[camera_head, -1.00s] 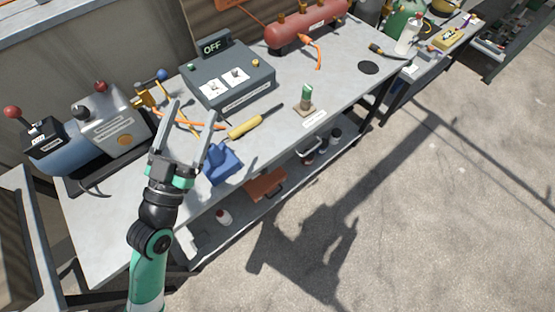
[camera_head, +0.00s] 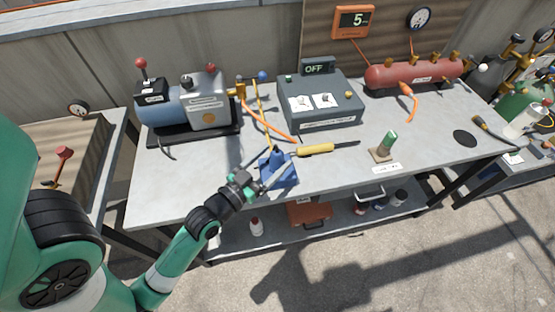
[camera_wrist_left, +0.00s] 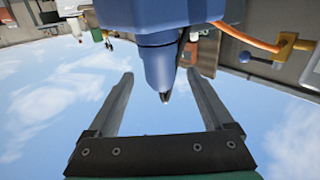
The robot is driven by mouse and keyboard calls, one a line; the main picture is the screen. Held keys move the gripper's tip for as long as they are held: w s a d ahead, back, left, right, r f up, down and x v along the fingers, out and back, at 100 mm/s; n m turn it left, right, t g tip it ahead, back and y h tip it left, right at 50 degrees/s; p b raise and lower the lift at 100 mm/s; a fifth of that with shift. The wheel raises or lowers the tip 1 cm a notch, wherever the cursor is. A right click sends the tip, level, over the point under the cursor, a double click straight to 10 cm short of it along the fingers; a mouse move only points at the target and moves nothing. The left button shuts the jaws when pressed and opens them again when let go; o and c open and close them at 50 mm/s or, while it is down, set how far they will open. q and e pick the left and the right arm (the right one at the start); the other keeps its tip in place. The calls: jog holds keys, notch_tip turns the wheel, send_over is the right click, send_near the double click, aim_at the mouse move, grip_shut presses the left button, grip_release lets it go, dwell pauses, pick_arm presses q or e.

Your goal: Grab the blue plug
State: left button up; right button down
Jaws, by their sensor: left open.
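The blue plug (camera_head: 280,180) stands near the front edge of the grey workbench (camera_head: 190,196). My left gripper (camera_head: 270,172) is open and reaches in from the front left, its fingers close to the plug. In the left wrist view the plug (camera_wrist_left: 160,20) fills the top middle, and its narrower blue end points between the two open fingers (camera_wrist_left: 160,78). Whether the fingers touch it, I cannot tell. My right gripper is not in view.
A yellow-handled tool (camera_head: 315,149) lies right behind the plug. A grey box with an OFF display (camera_head: 322,102), a pump (camera_head: 185,108), an orange hose (camera_head: 268,127) and a red tank (camera_head: 415,76) stand behind. A green-topped piece (camera_head: 387,142) stands farther right.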

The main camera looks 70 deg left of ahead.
pick_arm(q)
jog(key=shift+w+f, duration=0.15)
jog(key=b+x, duration=0.1)
jog(key=x, duration=0.1)
jog(key=b+x, duration=0.1)
jog(key=x, duration=0.2)
jog(key=shift+a+f, duration=0.15)
jog(key=shift+f, duration=0.1)
jog(key=shift+c, duration=0.3)
grip_shut()
